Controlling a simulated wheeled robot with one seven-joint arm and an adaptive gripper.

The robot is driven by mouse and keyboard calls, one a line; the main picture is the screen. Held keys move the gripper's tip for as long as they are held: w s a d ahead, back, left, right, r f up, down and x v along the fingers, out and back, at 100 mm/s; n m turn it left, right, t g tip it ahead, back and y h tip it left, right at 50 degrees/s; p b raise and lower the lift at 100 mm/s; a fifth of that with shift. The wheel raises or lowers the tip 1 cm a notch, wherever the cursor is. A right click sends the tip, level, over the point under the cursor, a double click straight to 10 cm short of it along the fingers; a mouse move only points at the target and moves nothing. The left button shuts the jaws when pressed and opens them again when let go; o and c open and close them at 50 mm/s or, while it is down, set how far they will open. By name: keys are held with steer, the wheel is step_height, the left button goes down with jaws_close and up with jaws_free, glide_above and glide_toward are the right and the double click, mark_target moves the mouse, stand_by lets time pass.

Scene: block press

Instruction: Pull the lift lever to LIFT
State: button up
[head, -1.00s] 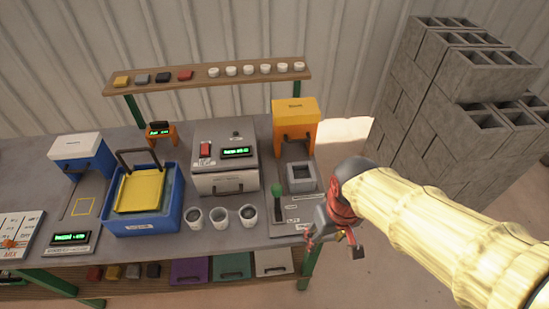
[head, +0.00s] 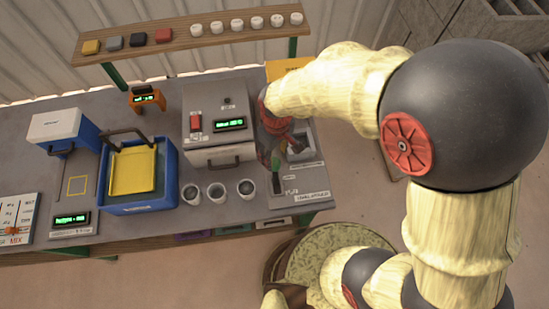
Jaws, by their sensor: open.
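The lift lever (head: 276,183) stands on the press base at the right end of the bench, in front of the press mould. Its green knob is largely covered by my gripper, so contact and the lever's exact tilt cannot be told. My gripper (head: 274,156), with red parts, is open and points down at the lever's top. The orange press head (head: 288,67) is behind it, mostly hidden by my arm. The grey mould (head: 301,146) is just right of my gripper and partly hidden.
A grey machine (head: 216,125) with a green display stands close left of my gripper. A blue bin (head: 138,178) with a yellow tray is further left. A shelf (head: 193,34) runs along the back.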

mark_target(275, 161)
step_height(275, 161, down, 5)
steer(key=shift+s+f, duration=0.1)
steer(key=c, duration=0.3)
jaws_close()
stand_by(0.6)
